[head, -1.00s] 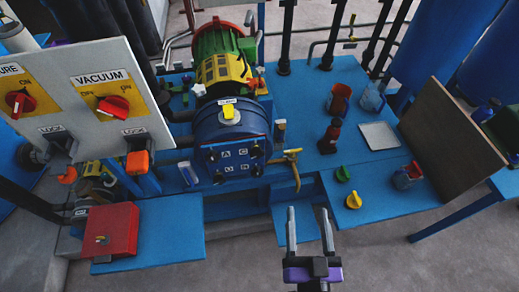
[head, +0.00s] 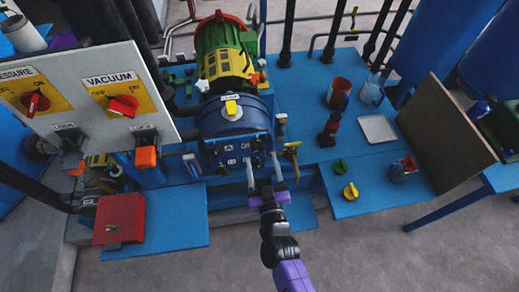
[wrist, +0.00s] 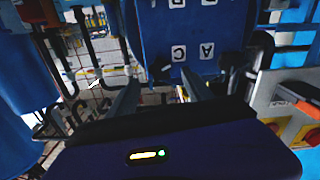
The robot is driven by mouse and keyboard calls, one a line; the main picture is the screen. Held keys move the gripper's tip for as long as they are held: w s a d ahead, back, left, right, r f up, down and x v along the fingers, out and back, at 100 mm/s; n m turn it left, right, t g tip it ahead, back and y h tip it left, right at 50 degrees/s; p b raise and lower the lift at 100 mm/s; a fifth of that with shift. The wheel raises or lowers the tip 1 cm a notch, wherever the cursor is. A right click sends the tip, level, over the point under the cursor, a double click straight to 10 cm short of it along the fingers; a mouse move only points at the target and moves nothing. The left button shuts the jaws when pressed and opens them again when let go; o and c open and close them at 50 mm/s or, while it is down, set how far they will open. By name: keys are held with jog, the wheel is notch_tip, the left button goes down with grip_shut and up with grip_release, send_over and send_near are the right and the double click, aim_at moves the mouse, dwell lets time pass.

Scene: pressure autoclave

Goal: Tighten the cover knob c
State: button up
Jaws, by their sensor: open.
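Plate C (wrist: 178,55) and plate A (wrist: 207,51) show in the wrist view, the letters upside down. A dark knob (wrist: 160,69) sits beside plate C, close to the line between my fingertips; its outline is hard to make out. My gripper (head: 263,163) is open and empty, in front of the cover's lower right side. Its two fingers also show in the wrist view (wrist: 160,80), pointing towards the cover. I cannot tell whether they touch the knob.
A panel with red pressure and vacuum switches (head: 85,95) stands at the left, above a red box (head: 120,220). A yellow-handled valve (head: 291,146) is close to my gripper's right. Green (head: 341,167) and yellow (head: 351,192) knobs lie on the blue table (head: 310,110).

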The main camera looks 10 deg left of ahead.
aim_at(259, 148)
jog(key=shift+p+x, duration=0.3)
jog(key=shift+x, duration=2)
jog(key=shift+c, duration=0.5)
grip_shut()
